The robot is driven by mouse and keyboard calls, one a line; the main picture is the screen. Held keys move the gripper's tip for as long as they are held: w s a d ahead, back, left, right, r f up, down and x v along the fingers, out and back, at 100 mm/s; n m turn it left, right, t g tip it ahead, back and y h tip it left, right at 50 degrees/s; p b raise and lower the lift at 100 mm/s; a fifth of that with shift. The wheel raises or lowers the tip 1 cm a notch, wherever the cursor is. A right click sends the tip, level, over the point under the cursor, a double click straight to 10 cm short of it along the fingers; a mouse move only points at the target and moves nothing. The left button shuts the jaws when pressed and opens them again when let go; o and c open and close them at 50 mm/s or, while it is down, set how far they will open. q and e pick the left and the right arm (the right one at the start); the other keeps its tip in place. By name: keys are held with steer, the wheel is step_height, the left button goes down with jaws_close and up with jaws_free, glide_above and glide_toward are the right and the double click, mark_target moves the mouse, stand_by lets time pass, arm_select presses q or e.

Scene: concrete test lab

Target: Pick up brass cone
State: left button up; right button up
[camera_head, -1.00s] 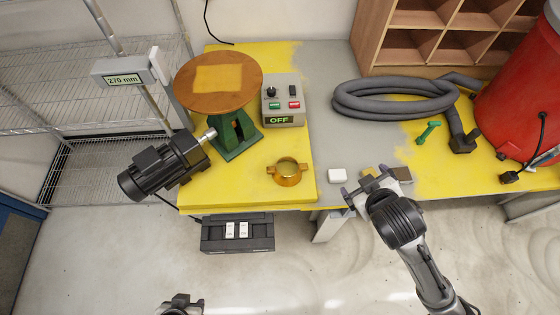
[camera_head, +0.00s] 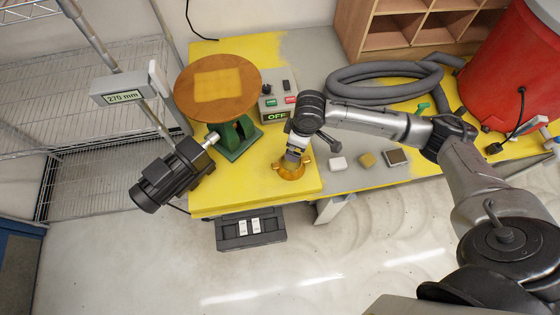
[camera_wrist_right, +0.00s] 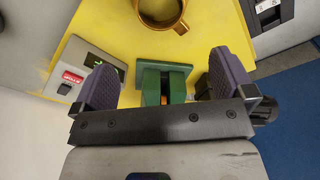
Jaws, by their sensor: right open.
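The brass cone (camera_head: 288,172), a round gold piece with a hollow top and side lugs, stands on the yellow board near its front edge. My right gripper (camera_head: 294,156) is over it in the head view and hides part of it. In the right wrist view the brass cone (camera_wrist_right: 163,10) is at the top edge, partly cut off. The two purple fingers of the right gripper (camera_wrist_right: 165,82) are spread wide with nothing held, and the cone is not between them in that picture. My left gripper is not in view.
The green stand (camera_head: 232,140) with its round wooden top (camera_head: 218,88) and motor (camera_head: 168,178) are left of the cone. A control box (camera_head: 277,108) reading OFF is behind. White (camera_head: 338,163), yellow (camera_head: 367,160) and brown (camera_head: 396,157) blocks lie right. A grey hose (camera_head: 385,80) lies further back.

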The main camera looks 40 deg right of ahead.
steer(key=f, duration=0.9)
steer(key=w+f, duration=0.1)
steer(key=f, duration=0.3)
steer(key=shift+a+f, duration=0.35)
steer(key=shift+f, duration=0.05)
steer(key=shift+c, duration=0.4)
steer(key=shift+r, duration=0.1)
steer(key=c, duration=0.7)
